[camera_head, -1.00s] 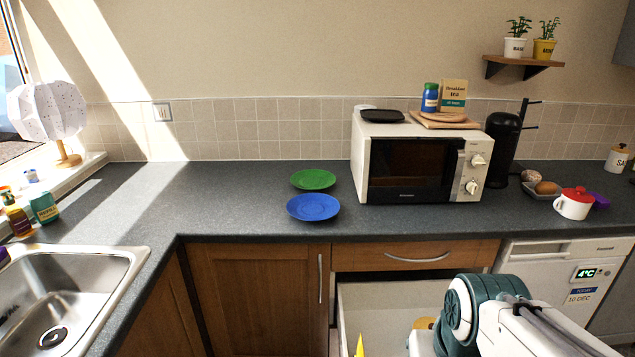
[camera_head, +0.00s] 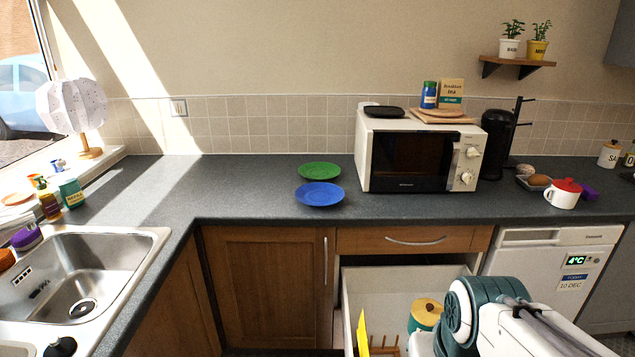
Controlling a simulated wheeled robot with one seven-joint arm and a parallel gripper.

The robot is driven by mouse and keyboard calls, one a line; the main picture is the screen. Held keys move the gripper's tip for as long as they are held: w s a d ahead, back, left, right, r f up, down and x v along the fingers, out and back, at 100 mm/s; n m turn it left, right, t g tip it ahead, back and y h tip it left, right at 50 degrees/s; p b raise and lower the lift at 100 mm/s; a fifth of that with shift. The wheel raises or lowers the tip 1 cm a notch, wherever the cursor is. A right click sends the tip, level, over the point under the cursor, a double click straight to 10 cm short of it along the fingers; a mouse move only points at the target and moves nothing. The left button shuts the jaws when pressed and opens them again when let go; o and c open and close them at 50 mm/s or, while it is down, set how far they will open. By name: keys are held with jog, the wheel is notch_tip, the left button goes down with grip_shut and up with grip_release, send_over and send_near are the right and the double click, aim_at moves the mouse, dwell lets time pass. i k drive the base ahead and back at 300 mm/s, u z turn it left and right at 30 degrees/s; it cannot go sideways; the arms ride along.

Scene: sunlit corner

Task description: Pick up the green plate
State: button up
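The green plate (camera_head: 319,170) lies flat on the dark grey countertop, left of the microwave and close to the wall. A blue plate (camera_head: 319,194) lies just in front of it and appears to hide a little of its near edge. Part of my arm shows at the lower right, over the open drawer and well apart from the plates. My gripper is not in view.
A white microwave (camera_head: 418,152) stands right of the plates. Below the counter (camera_head: 230,190) an open drawer (camera_head: 385,290) holds a yellow-lidded pot (camera_head: 427,309). A sink (camera_head: 85,280) is at the left. The counter left of the plates is clear.

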aim_at(319, 171)
jog(key=u, duration=0.8)
jog(key=i, duration=2)
jog(key=z, duration=0.35)
jog(key=i, duration=0.45)
jog(key=z, duration=0.3)
